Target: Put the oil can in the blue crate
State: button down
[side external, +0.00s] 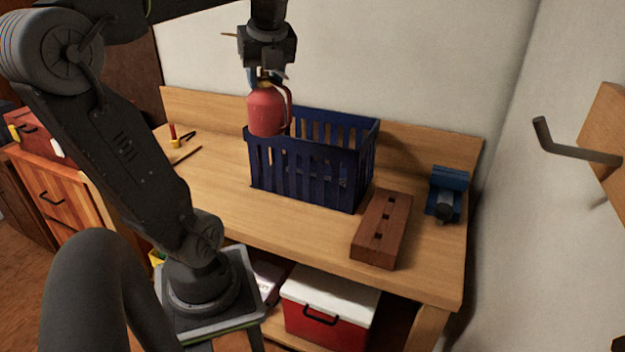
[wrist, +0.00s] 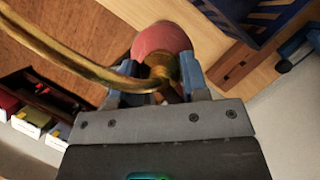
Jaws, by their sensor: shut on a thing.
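The red oil can (side external: 266,109) hangs from my gripper (side external: 266,76) in the side external view, upright, at the left end of the blue crate (side external: 305,172). Its lower part overlaps the crate's left rim in the picture; I cannot tell whether it is inside, above or behind that rim. My gripper is shut on the top of the can. In the wrist view the blue fingers (wrist: 164,84) close around the can's brass neck, with the red body (wrist: 161,39) beyond and a brass spout or handle to the left. The crate also shows at the upper right (wrist: 262,22).
The crate stands on a wooden workbench (side external: 215,190) against the wall. A brown brick with holes (side external: 383,230) and a blue vise (side external: 448,190) are to its right. A screwdriver (side external: 173,134) and small tools lie at the back left. A red and white cooler (side external: 328,305) is below.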

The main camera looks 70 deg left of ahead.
jog(key=w+a+n, duration=0.3)
jog(key=w+a, duration=1)
jog(key=w, duration=0.2)
notch_tip(320, 180, down, 22)
jog(key=shift+w+a+r+g, duration=0.15)
jog(key=shift+a+g, duration=0.05)
jog(key=shift+g, duration=0.2)
jog(key=shift+f, duration=0.6)
jog(key=c, duration=0.6)
grip_release()
